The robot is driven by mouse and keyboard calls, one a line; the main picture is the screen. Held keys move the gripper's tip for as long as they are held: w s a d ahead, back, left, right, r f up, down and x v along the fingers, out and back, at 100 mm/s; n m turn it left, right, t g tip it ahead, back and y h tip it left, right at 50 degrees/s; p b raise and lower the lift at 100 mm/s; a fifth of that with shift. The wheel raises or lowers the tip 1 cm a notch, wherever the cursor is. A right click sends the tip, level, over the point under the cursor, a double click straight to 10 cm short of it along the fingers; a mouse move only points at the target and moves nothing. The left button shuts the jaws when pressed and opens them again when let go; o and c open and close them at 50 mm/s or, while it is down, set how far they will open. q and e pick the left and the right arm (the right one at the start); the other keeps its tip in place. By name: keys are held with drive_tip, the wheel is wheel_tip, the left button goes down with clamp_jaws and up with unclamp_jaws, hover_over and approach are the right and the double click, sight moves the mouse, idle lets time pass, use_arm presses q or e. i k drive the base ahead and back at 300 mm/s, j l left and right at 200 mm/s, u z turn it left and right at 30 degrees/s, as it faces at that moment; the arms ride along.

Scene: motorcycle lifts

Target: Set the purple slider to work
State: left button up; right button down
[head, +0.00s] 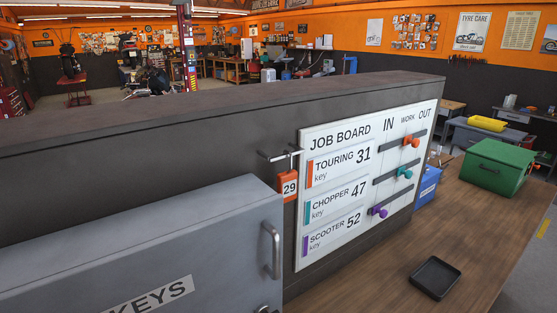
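The purple slider (377,211) is a knob on the bottom track of the white job board (337,218), in the row labelled SCOOTER 52. It sits near the left end of its dark track (402,197), on the IN side. The column heads IN, WORK and OUT run left to right along the top. The orange slider (412,142) in the TOURING row and the teal slider (404,173) in the CHOPPER row both sit farther along, around the WORK column. Neither of my grippers is in view.
A grey key cabinet (130,245) with a handle stands at the front left. An orange tag 29 (288,186) hangs from a hook left of the board. A black tray (435,278) and green box (497,166) sit on the wooden counter (478,225), otherwise mostly clear.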

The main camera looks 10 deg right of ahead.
sight(383, 214)
drive_tip(key=z, duration=1.2)
